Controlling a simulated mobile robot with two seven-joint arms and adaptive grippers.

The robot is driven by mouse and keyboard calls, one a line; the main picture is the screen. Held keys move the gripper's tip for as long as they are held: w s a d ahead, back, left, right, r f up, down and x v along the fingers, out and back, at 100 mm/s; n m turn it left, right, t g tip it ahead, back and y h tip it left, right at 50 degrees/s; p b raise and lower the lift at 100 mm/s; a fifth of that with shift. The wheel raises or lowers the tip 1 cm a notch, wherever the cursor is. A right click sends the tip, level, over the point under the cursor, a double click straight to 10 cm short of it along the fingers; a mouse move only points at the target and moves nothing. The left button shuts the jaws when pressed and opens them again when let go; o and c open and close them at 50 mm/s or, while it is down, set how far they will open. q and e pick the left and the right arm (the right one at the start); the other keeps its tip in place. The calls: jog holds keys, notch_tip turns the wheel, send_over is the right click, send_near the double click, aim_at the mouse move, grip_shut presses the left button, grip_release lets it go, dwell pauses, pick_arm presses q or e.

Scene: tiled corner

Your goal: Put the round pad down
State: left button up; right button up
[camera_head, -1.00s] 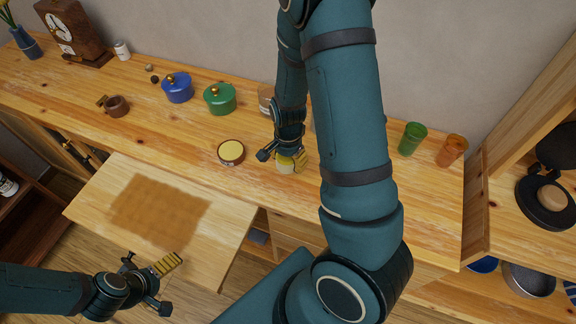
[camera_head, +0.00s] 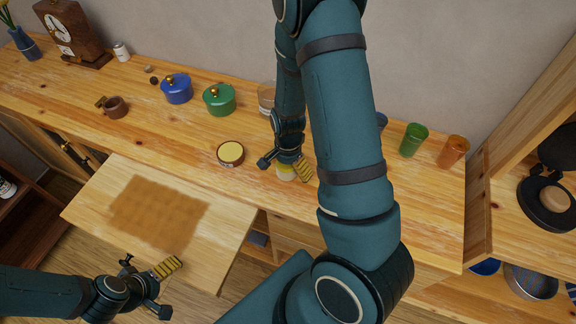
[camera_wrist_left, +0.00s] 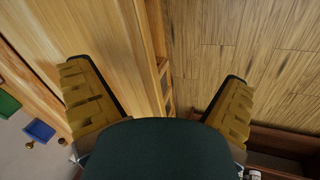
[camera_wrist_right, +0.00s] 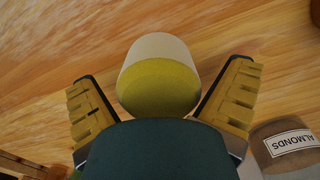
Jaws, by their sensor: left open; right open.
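The round pad (camera_head: 285,173) is a short pale and yellow cylinder at the wooden counter's front part, below my right gripper (camera_head: 286,168) in the head view. In the right wrist view the pad (camera_wrist_right: 158,80) lies between the two spread fingers of my right gripper (camera_wrist_right: 160,100), with a narrow gap at each side. That gripper is open. The pad's underside is hidden. My left gripper (camera_head: 163,285) is open and empty beside the lower pull-out board; its spread fingers show in the left wrist view (camera_wrist_left: 158,100).
A round brown dish with a yellow top (camera_head: 231,153) stands left of the pad. Green (camera_head: 219,99) and blue (camera_head: 177,88) lidded pots are behind. An almonds jar (camera_wrist_right: 288,145) is close to my right gripper. Green (camera_head: 412,139) and orange (camera_head: 452,151) cups stand right.

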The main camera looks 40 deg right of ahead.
notch_tip(320, 180, up, 12)
jog(key=p, duration=0.3)
jog(key=shift+r, duration=0.1)
jog(key=shift+s, duration=0.1)
dwell(0.5)
